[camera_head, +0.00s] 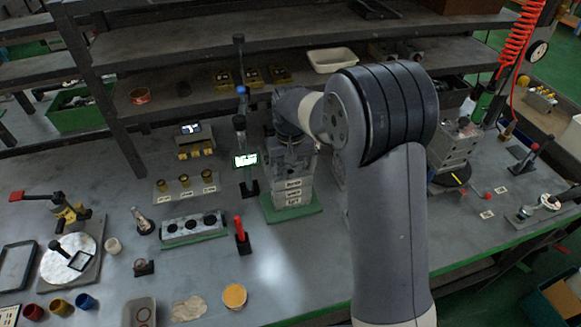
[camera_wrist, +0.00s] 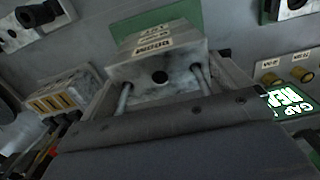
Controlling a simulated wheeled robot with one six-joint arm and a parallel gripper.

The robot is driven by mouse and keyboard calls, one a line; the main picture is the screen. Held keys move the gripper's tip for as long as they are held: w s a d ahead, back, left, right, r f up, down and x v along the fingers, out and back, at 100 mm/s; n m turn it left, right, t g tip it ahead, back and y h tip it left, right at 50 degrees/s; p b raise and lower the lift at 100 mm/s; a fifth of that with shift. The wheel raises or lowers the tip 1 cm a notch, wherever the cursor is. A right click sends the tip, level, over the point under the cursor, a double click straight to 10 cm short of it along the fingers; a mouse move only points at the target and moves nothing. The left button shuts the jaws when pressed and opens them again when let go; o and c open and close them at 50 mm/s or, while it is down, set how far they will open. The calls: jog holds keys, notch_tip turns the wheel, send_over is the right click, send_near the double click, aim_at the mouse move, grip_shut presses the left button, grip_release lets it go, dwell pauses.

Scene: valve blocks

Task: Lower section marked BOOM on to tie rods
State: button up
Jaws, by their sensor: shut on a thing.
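The section marked BOOM (camera_wrist: 152,66) is a grey metal block with a central hole in its top face. In the wrist view tie rods (camera_wrist: 124,99) stand up through it at left and right. My gripper (camera_head: 289,158) is shut on this section, with its jaws along the two sides. The head view shows three stacked labels on the block stack (camera_head: 292,194), with no clear gap between them. The stack stands upright on a green base (camera_head: 293,214). My arm hides part of the area behind the stack, and a dark gripper part covers the lower wrist view.
A lit sign (camera_head: 246,159) on a post stands close left of the stack. Shelves (camera_head: 190,90) run behind. Another block assembly (camera_head: 453,150) stands right of my arm.

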aim_at(290, 171)
jog(key=shift+f, duration=0.25)
jog(key=o, duration=0.9)
notch_tip(290, 171, up, 11)
jog(key=shift+b, duration=0.4)
jog(key=shift+f, duration=0.15)
notch_tip(290, 171, down, 10)
jog(key=shift+f+p, duration=0.2)
jog(key=shift+p, duration=0.15)
jog(key=shift+r+p, duration=0.3)
jog(key=shift+r, duration=0.05)
